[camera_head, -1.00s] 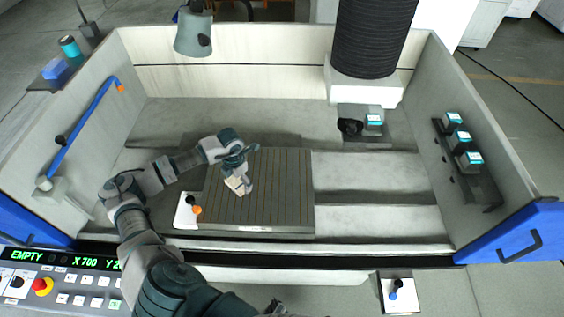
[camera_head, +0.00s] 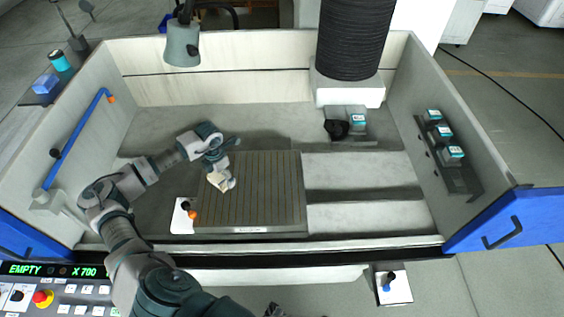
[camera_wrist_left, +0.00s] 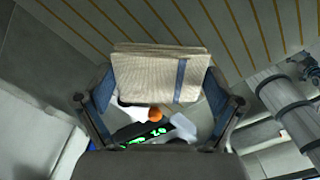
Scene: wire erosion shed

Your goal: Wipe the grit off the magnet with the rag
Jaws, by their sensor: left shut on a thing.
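The magnet (camera_head: 265,190) is a flat grey plate with thin tan stripes, lying in the machine tank. Its stripes also fill the top of the left wrist view (camera_wrist_left: 265,30). My left gripper (camera_head: 222,172) is over the left part of the magnet, shut on a folded cream rag. The rag (camera_wrist_left: 150,75) has a blue stripe and spans between both fingers in the wrist view. The rag (camera_head: 220,182) looks at or just above the plate; contact is hard to tell. I cannot make out grit. A dark piece at the bottom edge may be my right gripper (camera_head: 275,310).
A white block with black and orange knobs (camera_head: 182,218) sits at the magnet's left front corner. A black ribbed column (camera_head: 352,40) and a grey lamp-like head (camera_head: 182,45) hang at the back. Tank walls surround the area; the ledges right of the magnet are clear.

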